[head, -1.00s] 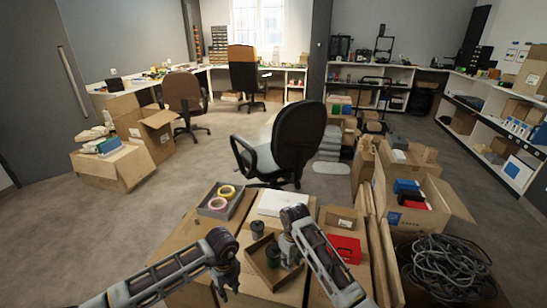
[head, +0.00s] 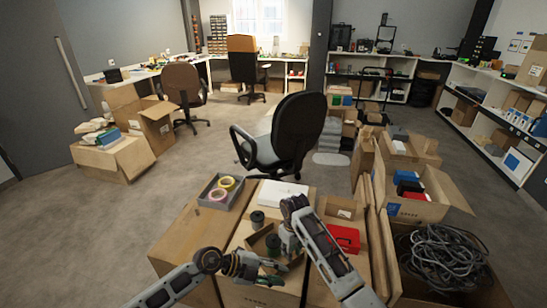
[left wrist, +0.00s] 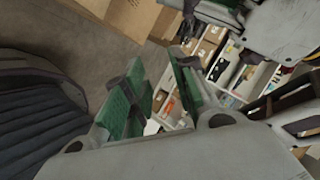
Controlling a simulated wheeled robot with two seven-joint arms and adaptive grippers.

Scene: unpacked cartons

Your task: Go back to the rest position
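My left gripper (head: 276,270) is in the lower middle of the head view, over the near edge of the cartons and in front of a small brown tray (head: 251,243). Its green-padded fingers are apart, with nothing between them; the left wrist view shows this gripper (left wrist: 158,92) too. My right arm reaches in from the lower right. My right gripper (head: 288,243) points down at the right side of the brown tray, and its fingers are mostly hidden. A dark green spool (head: 273,243) is in the tray, close to it. Another dark spool (head: 258,218) stands behind the tray.
A grey tray (head: 207,201) with tape rolls, a white box (head: 283,193) and a red box (head: 345,238) sit on the cartons. An open carton (head: 440,205) and a carton of cables (head: 443,258) stand right. A black chair (head: 300,130) is behind.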

